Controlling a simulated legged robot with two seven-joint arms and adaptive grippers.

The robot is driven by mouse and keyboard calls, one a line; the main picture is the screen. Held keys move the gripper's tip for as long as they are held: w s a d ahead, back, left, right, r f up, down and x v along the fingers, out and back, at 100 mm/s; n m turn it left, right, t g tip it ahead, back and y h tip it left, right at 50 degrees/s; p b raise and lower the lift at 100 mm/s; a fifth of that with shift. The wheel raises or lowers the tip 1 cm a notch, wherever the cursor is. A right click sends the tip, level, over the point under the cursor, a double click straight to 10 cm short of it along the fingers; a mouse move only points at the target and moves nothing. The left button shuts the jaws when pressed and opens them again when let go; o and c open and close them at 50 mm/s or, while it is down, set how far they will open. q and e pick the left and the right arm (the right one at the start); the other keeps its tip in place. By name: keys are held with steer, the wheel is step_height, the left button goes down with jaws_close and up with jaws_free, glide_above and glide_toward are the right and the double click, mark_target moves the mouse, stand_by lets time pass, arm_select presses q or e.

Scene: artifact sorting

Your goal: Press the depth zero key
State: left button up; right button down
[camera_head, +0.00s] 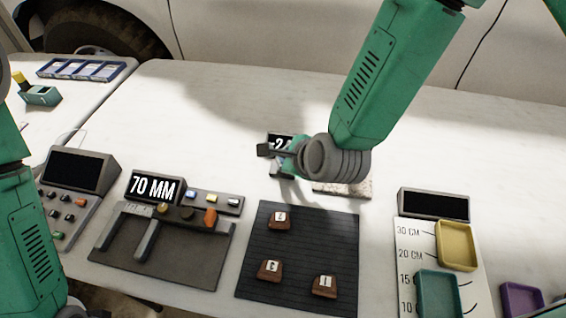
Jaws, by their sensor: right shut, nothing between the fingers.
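My right gripper (266,150) is shut and empty. It is in front of a small unit with a black display (282,138), hiding much of the unit and part of its white digits. Whether it touches the unit cannot be told. No key is legibly marked as depth zero. A caliper-like device (170,250) stands left of centre, its display (153,188) reading "70 MM". Beside that display is a grey strip with a blue key (191,196) and other small keys. An orange piece (210,216) sits just below the strip. My left gripper is out of view.
At right, a depth-scale board (405,262) has a dark display (433,204), a yellow tray (456,228) and a teal tray (438,292). A keypad console (78,172) stands at left. The back of the white table is clear.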

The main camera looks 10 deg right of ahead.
steer(key=shift+f, duration=0.35)
steer(key=shift+r, duration=0.1)
stand_by(0.5)
steer(key=shift+r+p, duration=0.6)
steer(key=shift+r, duration=0.1)
step_height(320, 180, up, 5)
steer(key=p, duration=0.4)
stand_by(0.8)
